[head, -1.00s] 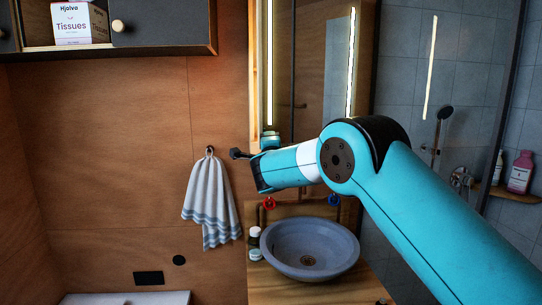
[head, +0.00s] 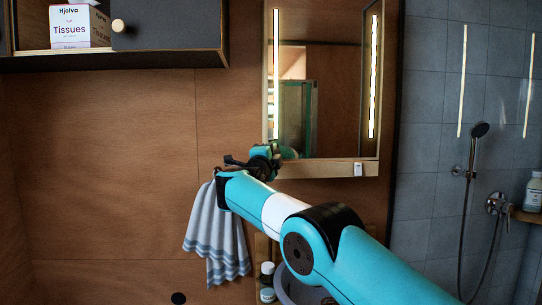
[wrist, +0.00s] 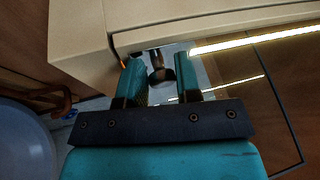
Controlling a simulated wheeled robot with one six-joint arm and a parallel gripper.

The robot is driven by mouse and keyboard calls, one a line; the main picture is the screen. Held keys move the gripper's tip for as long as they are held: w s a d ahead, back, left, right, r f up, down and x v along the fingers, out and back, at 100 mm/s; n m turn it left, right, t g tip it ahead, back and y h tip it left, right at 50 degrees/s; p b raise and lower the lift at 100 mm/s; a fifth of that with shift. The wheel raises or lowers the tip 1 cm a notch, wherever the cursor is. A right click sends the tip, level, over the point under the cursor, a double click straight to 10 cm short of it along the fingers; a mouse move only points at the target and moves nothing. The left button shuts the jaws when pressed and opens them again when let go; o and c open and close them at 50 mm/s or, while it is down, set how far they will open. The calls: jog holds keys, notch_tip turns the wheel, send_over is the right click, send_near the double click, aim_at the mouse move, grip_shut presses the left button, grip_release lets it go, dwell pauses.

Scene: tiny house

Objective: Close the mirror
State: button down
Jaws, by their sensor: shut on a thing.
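The mirror (head: 325,120) is a tall panel with a light strip down each side, set in a wooden cabinet on the wall. Its glass faces the room in the head view. My gripper (head: 262,158) is at its lower left corner. In the wrist view the mirror's glass (wrist: 255,95) and one bright strip lie on the right. My gripper's two fingers (wrist: 160,80) stand a little apart at the mirror's edge and are shut on it; the exact contact is hard to see. A small dark part shows between the fingers; I cannot tell what it is.
A striped towel (head: 216,232) hangs left of my arm. A blue-grey basin (head: 284,292) and small bottles (head: 267,274) are below, partly hidden by my arm. A shelf with a tissue box (head: 78,27) is at upper left. A shower head (head: 480,130) is at right.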

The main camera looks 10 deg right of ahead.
jog(key=shift+w+d+r, duration=0.1)
jog(key=shift+d+r, duration=0.1)
jog(key=shift+r, duration=0.3)
jog(key=c, duration=0.9)
grip_release()
jog(key=shift+a, duration=0.1)
jog(key=shift+o, duration=0.2)
jog(key=shift+f, duration=0.3)
jog(key=b+v, duration=1.2)
jog(key=v, duration=0.6)
jog(key=shift+r, duration=0.15)
jog(key=shift+w+a, duration=0.1)
